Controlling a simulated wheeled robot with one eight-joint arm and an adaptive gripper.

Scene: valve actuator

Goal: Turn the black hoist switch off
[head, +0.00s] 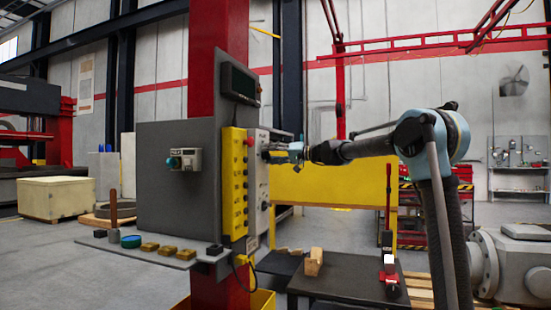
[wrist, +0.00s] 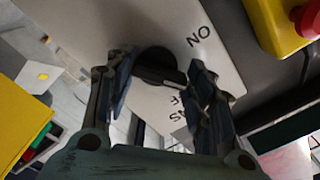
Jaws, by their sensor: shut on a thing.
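The black hoist switch (wrist: 157,62) is a round rotary knob with a raised bar, on a pale grey panel (wrist: 215,35). In the wrist view the letters "ON" are printed at its upper right; other lettering below it is partly hidden by a finger. My gripper (wrist: 160,76) has one finger on each side of the knob's bar and is shut on it. In the head view my gripper (head: 272,154) reaches from the right to the panel's front (head: 262,185), and the switch is hidden there.
A yellow button box (head: 234,185) is beside the panel; its red button (wrist: 308,20) shows close by in the wrist view. A grey cabinet (head: 160,220) with a shelf is to the left. A dark table (head: 340,284) stands below my arm.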

